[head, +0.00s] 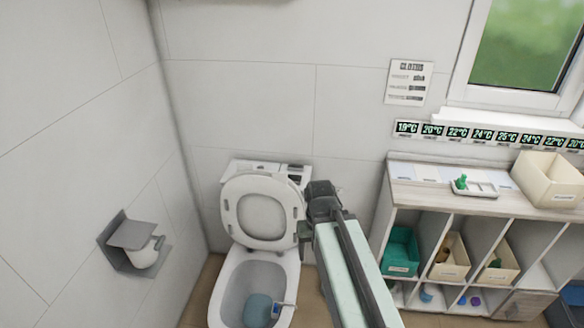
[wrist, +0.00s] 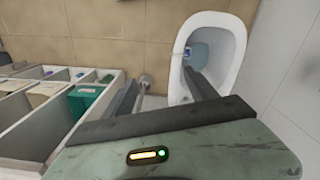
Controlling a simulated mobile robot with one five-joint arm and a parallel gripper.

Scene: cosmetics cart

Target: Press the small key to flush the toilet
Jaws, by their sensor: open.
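The white toilet (head: 262,262) stands by the back wall with its lid (head: 262,212) raised. Behind the lid is the tank top (head: 250,166), with a small dark and grey key area (head: 295,173) at its right end. The separate keys are too small to tell apart. My gripper (head: 308,212) is just right of the raised lid, in front of and slightly right of the key area. In the wrist view my gripper (wrist: 160,82) is open and empty, its two fingers apart. The toilet bowl (wrist: 228,65) shows beyond the right finger; no keys show there.
A paper holder (head: 130,240) is on the left wall. A cubby shelf (head: 440,200) with bins stands to the right, and a blue item (head: 257,308) lies in the bowl. A window (head: 525,45) is at upper right.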

